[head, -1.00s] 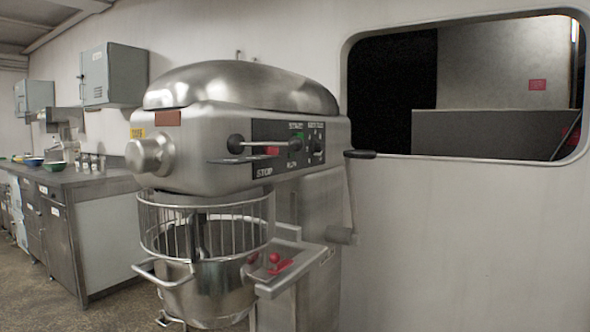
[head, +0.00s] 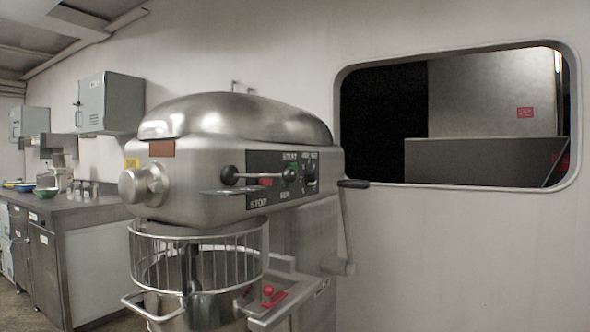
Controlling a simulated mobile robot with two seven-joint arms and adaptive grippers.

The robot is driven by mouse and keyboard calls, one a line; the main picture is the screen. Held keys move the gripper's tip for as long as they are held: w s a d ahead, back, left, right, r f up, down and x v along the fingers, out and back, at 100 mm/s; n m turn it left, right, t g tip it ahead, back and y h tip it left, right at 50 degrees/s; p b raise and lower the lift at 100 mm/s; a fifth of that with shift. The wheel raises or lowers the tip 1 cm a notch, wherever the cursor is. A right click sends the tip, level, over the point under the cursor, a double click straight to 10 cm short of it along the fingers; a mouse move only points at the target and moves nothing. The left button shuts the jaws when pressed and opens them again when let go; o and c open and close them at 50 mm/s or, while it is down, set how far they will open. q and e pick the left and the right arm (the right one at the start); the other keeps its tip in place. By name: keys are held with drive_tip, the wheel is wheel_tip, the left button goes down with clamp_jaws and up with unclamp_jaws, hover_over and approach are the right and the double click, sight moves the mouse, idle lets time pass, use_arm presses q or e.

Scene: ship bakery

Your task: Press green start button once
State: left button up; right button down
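A large steel stand mixer (head: 235,120) stands in the middle of the head view. On its side is a dark control panel (head: 268,200) with lettering that reads STOP at the lower left and, it seems, START at the top. The green start button (head: 293,165) is small and sits below the START lettering, partly covered by a black lever knob (head: 289,175). A red button (head: 265,182) lies to its left, partly behind the lever rod. Neither of my grippers is in view.
The mixer's wire guard (head: 200,255), a red-knobbed part (head: 268,291) and a crank handle (head: 353,184) stick out around it. A steel counter (head: 85,207) with bowls is at left. A window opening (head: 375,125) is in the right wall.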

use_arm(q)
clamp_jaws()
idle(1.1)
